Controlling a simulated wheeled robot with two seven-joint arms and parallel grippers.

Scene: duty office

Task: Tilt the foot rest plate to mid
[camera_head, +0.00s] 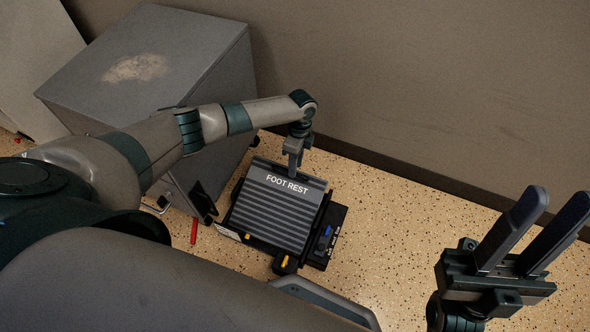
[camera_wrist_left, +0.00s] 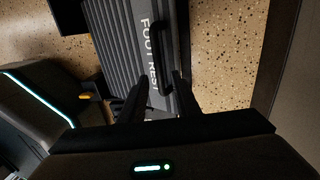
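The foot rest plate (camera_head: 272,212) is a dark grey ribbed plate marked FOOT REST, tilted on a black base (camera_head: 330,232) on the floor. My left gripper (camera_head: 296,165) points down at the plate's far edge, by the lettering. In the left wrist view its fingers (camera_wrist_left: 162,80) are apart, one over the plate (camera_wrist_left: 118,45) and one past its edge, with a dark handle-like bar (camera_wrist_left: 157,58) between them. Contact cannot be made out. My right gripper (camera_head: 552,208) is open and empty at the right, away from the foot rest.
A grey cabinet (camera_head: 150,60) stands left of the foot rest, under my left arm. The wall (camera_head: 430,90) runs close behind. A blue part (camera_head: 327,231) and yellow parts (camera_head: 284,262) show on the base. A red item (camera_head: 194,231) lies to the left. Speckled floor (camera_head: 390,230) is clear to the right.

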